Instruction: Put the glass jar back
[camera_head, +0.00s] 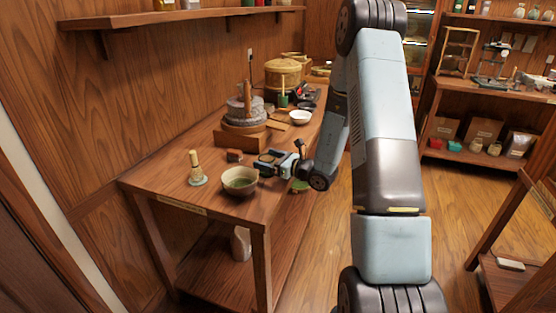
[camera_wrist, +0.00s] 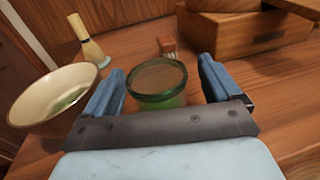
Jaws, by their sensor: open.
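A green glass jar (camera_wrist: 158,98) with brown contents stands upright on the wooden table, centred between the fingers of my gripper (camera_wrist: 160,85) in the wrist view. A gap shows between the jar and each finger. My gripper is open, low over the table. In the head view my gripper (camera_head: 266,163) is over the table, behind and right of the cream bowl (camera_head: 239,188). There I cannot clearly make out the jar.
The bowl also shows left of the jaws (camera_wrist: 52,92). Beyond are a bamboo whisk on a green stand (camera_wrist: 92,48), a small brush (camera_wrist: 168,47) and a wooden box (camera_wrist: 235,35). A stone mill (camera_head: 245,112) stands farther back. A green item (camera_head: 300,186) is near the table's right edge.

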